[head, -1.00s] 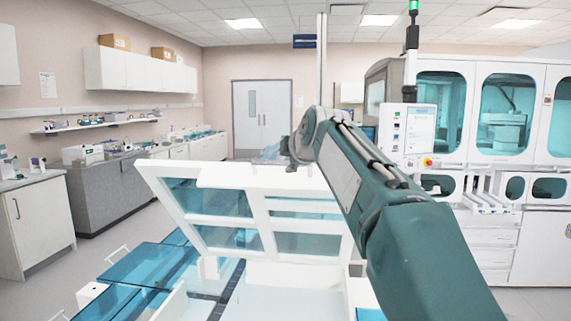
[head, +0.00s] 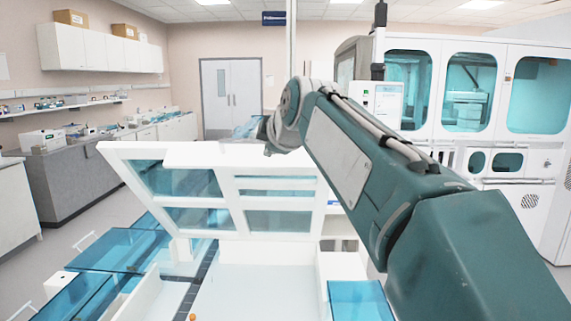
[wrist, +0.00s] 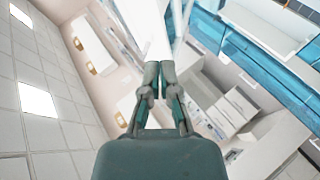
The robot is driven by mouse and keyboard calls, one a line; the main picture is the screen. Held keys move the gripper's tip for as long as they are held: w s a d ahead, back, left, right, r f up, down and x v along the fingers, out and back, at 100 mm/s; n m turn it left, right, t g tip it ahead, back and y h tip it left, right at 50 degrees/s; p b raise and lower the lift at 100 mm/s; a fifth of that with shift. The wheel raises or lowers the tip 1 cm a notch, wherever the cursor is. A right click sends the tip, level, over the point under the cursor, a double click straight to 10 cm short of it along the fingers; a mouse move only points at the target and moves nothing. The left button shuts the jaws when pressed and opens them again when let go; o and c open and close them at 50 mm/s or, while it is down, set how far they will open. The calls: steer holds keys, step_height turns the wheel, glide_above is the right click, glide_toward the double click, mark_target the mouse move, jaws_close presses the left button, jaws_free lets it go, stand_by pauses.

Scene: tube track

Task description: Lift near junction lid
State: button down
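The near junction lid (head: 232,206) is a white frame with blue see-through panes. In the head view it stands tilted up above an open white box (head: 255,285). My arm reaches over its right part to the top edge.
Blue-topped track sections (head: 115,250) lie left of the box, and another blue cover (head: 360,300) lies right of it. A small orange thing (head: 193,317) shows at the bottom. A white machine (head: 470,105) stands at the right, with counters (head: 85,180) at the left and a double door (head: 231,97) behind.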

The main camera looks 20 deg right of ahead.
steer(key=s+f+m+g, duration=0.4)
steer(key=s+f+m, duration=0.5)
steer(key=s+f, duration=0.75)
steer(key=m+t+h, duration=0.9)
steer(key=t, duration=0.7)
glide_toward(293, 169)
steer(key=x, duration=0.7)
steer(key=shift+w+d+r, duration=0.1)
steer(key=shift+w+r, duration=0.1)
steer(key=shift+r, duration=0.1)
